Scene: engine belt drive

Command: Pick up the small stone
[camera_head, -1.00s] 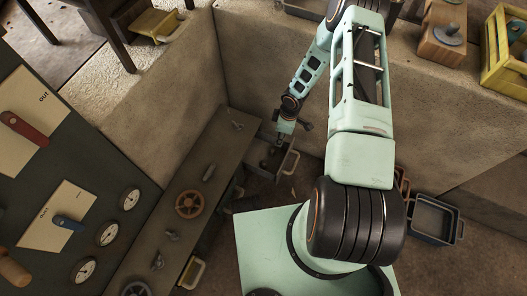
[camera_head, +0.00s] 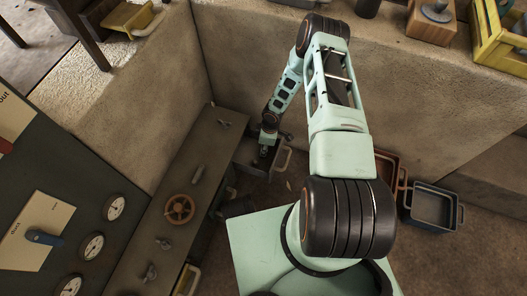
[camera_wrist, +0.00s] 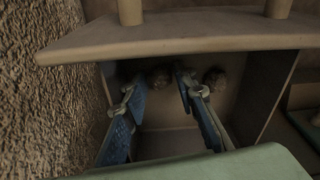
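In the head view my gripper (camera_head: 264,152) is at the drawer (camera_head: 283,163), where the stones cannot be made out.
In the head view, the bench (camera_head: 150,230) carries an orange handwheel (camera_head: 180,208). A dark tray (camera_head: 432,207) stands on the floor at right.

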